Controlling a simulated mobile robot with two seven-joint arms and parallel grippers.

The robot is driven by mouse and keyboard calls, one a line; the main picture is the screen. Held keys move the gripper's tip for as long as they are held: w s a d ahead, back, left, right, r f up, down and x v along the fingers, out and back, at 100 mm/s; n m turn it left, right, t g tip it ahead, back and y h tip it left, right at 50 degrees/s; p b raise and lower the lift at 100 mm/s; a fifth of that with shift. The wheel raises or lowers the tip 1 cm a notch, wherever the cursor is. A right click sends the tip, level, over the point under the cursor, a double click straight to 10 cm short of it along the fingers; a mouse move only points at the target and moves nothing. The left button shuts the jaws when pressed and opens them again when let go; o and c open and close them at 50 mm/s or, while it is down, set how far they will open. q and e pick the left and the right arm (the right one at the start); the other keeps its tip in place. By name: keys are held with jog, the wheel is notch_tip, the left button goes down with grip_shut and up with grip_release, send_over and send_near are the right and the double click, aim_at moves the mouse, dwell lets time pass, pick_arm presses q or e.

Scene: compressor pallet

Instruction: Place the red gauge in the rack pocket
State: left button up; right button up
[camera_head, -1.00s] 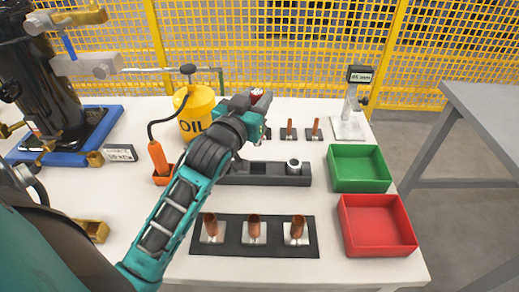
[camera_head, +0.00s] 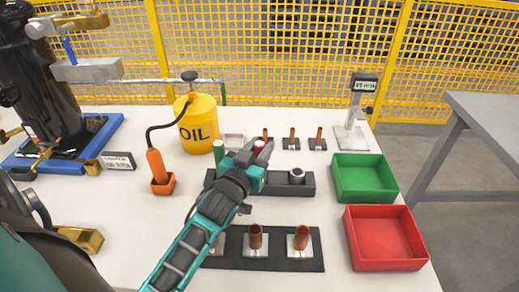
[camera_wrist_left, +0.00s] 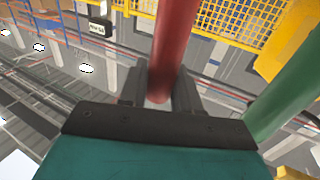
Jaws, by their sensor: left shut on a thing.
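My left gripper (camera_head: 262,150) is shut on the red gauge (camera_head: 258,147), a red cylinder that fills the upper middle of the left wrist view (camera_wrist_left: 175,45). The gripper is over the middle of the dark rack (camera_head: 308,187). The gauge's lower end is hidden in the head view, so I cannot tell whether it is inside a pocket. A green gauge (camera_head: 218,149) stands at the rack's left end and also shows at the right of the wrist view (camera_wrist_left: 292,95). A grey ring-like piece (camera_head: 297,175) is at the rack's right end. My right gripper is not in view.
A yellow oil can (camera_head: 198,125) and an orange bottle (camera_head: 156,166) stand to the left. Green (camera_head: 365,190) and red (camera_head: 385,262) bins are to the right. Copper pieces stand behind and on a dark mat (camera_head: 312,262) in front. A display stand (camera_head: 352,138) is at back right.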

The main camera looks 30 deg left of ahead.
pick_arm(q)
jog(key=shift+f, duration=0.15)
jog(key=o, duration=1.1)
jog(key=shift+c, duration=0.2)
jog(key=shift+r, duration=0.25)
jog(key=shift+s+f, duration=0.1)
jog(key=shift+s, duration=0.25)
jog(key=s+d, duration=0.2)
jog(key=s, duration=0.9)
jog(key=shift+p, duration=0.35)
jog(key=shift+s, duration=0.1)
